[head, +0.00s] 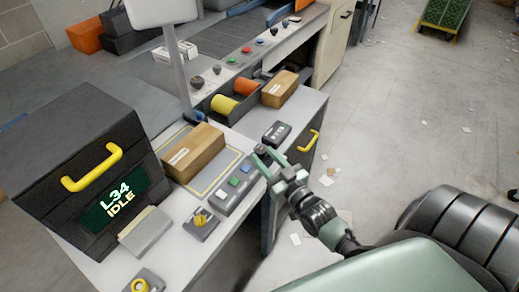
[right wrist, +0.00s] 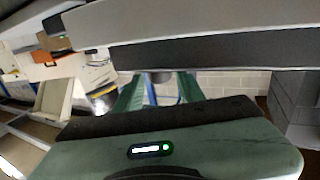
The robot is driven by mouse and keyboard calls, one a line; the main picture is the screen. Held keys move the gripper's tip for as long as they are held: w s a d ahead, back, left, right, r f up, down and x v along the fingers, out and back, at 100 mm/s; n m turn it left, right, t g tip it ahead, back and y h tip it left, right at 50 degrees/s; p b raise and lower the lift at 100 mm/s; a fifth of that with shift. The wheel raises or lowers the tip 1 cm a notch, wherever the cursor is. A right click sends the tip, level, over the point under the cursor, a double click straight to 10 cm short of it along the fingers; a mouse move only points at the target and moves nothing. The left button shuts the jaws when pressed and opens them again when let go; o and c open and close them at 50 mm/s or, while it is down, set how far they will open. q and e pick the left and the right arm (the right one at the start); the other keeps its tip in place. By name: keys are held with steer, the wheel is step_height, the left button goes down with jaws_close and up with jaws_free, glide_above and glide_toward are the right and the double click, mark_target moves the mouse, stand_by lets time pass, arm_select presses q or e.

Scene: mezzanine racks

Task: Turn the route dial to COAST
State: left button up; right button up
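A small grey box with a yellow dial (head: 201,219) sits on the bench's front edge, left of a three-button panel (head: 236,187). The dial's lettering is too small to read, so I cannot tell its setting. A second grey box with a round yellow part (head: 142,284) is at the bottom edge of the head view. My right gripper (head: 261,157) is to the right of the button panel, apart from the dial and holding nothing. In the right wrist view its two green fingers (right wrist: 161,88) stand apart. My left gripper is out of view.
A dark cabinet (head: 62,137) with a yellow handle and a display reading "L34 IDLE" stands at left. A cardboard box (head: 195,152) lies on the bench behind the panel. A black device (head: 277,132) and a yellow drawer handle (head: 309,141) are near my right gripper. Floor at right is mostly clear.

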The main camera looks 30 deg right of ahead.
mark_target(263, 155)
steer(key=shift+w, duration=1.65)
jaws_close()
